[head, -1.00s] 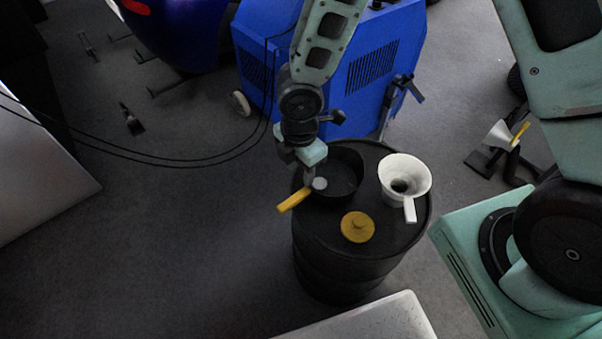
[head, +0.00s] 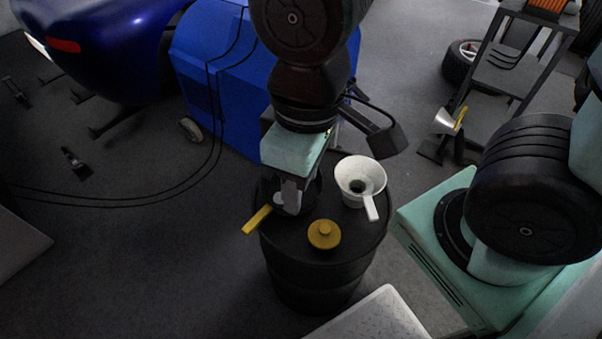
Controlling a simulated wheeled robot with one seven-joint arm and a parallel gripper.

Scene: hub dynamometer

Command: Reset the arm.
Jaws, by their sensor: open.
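My gripper (head: 291,205) hangs over the black drum (head: 318,284) at the picture's middle, pointing down, its mint-green body above the drum top. Its jaws are open, with nothing seen held between them. It covers most of a dark round pan (head: 313,198) on the drum. A yellow-handled tool (head: 256,220) with a pale round end shows just left of the fingers; whether they touch it I cannot tell. The forearm reaches up out of the top of the picture.
A white funnel (head: 360,178) and a yellow cap (head: 324,234) stand on the drum. Behind is a blue machine (head: 222,85) with cables, and a dark blue car (head: 110,40) is at upper left. A cart (head: 505,75) stands at upper right.

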